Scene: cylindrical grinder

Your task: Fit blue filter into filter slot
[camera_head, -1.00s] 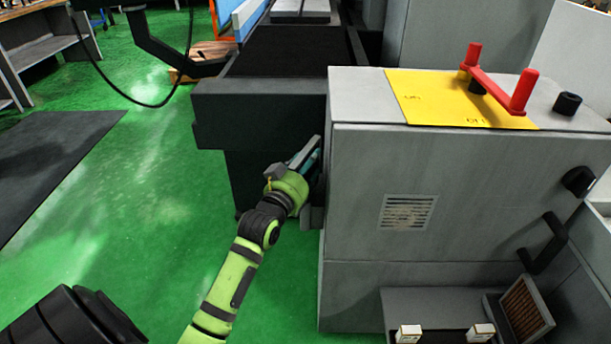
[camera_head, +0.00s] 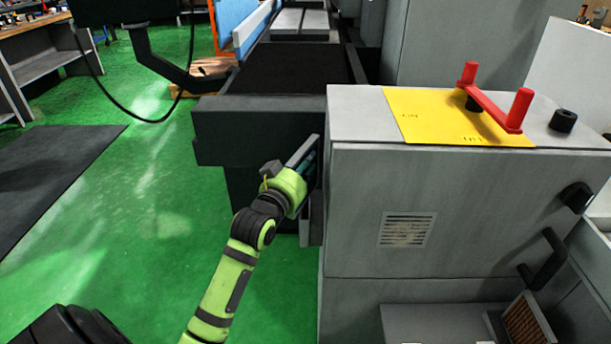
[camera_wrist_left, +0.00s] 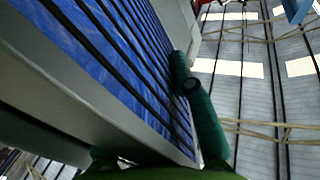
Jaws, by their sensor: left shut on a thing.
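My left gripper (camera_head: 307,168) is shut on the blue filter, beside the left side of the grey machine cabinet (camera_head: 350,200). The filter (camera_head: 302,152) shows in the head view as a tilted grey frame edge, mostly hidden by my wrist and the cabinet. In the left wrist view the filter (camera_wrist_left: 95,65) fills the left half, with blue pleats, dark slats and a grey frame. One teal finger of my left gripper (camera_wrist_left: 150,115) presses its right edge. I cannot tell where the filter slot is or whether the filter touches the cabinet. My right gripper is out of view.
A red crank handle (camera_head: 490,100) stands on the yellow plate (camera_head: 430,115) on the cabinet top. A dark machine bed (camera_head: 245,130) is behind my wrist. A brown-faced filter panel (camera_head: 526,322) leans in the low compartment at lower right.

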